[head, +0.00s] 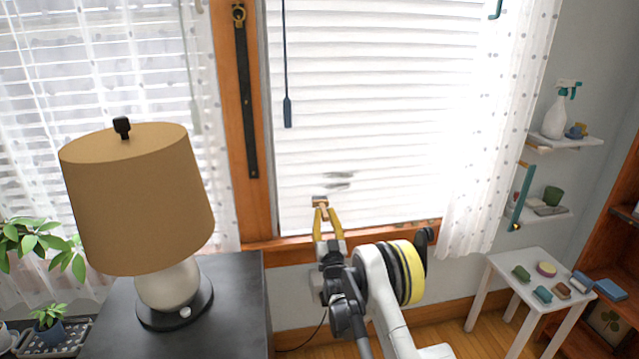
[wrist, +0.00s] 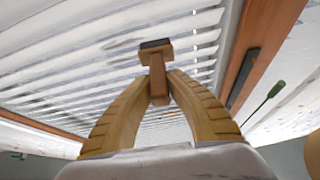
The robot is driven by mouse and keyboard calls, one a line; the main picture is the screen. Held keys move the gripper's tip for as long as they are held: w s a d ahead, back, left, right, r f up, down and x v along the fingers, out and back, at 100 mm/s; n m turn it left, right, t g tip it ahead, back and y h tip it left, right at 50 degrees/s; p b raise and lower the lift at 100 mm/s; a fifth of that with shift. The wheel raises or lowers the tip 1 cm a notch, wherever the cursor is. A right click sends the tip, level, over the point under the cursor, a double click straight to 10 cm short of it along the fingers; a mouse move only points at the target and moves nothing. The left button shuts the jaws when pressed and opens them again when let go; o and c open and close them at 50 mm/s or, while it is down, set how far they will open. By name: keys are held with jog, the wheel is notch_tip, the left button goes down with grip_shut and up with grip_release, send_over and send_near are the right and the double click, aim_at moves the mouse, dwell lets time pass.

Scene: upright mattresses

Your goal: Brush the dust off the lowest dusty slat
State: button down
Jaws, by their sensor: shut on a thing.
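White slatted blinds (head: 370,130) cover the right-hand window. Grey dust smudges (head: 338,180) show on slats in their lower part, at two heights close together. In the wrist view, grey smudges (wrist: 125,44) show on the slats to the left of the brush. My gripper (head: 322,210), with yellow fingers, is shut on a small wooden brush (wrist: 157,72) with a dark head. In the head view the brush (head: 319,200) is just below and left of the smudges, in front of the blinds. I cannot tell whether its dark end touches a slat.
A lamp with a tan shade (head: 135,200) stands on a dark cabinet (head: 235,300) to the left. A dark wand (head: 287,110) hangs before the blinds. A white side table (head: 510,270) with several small items stands at right, below shelves with a spray bottle (head: 555,118).

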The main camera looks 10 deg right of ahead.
jog(key=shift+w, duration=0.1)
jog(key=shift+w+d+g+p, duration=0.3)
jog(key=shift+w+g, duration=0.1)
jog(key=shift+w, duration=0.15)
jog(key=w, duration=0.1)
jog(key=w+g, duration=0.1)
jog(key=w+d+p, duration=0.1)
jog(key=shift+f+g, duration=0.25)
jog(key=shift+g, duration=0.15)
jog(key=shift+w+a+f+b, duration=0.1)
jog(key=shift+w+f+b, duration=0.3)
jog(key=shift+w+b, duration=0.2)
jog(key=shift+d+b, duration=0.7)
jog(key=shift+d, duration=1.35)
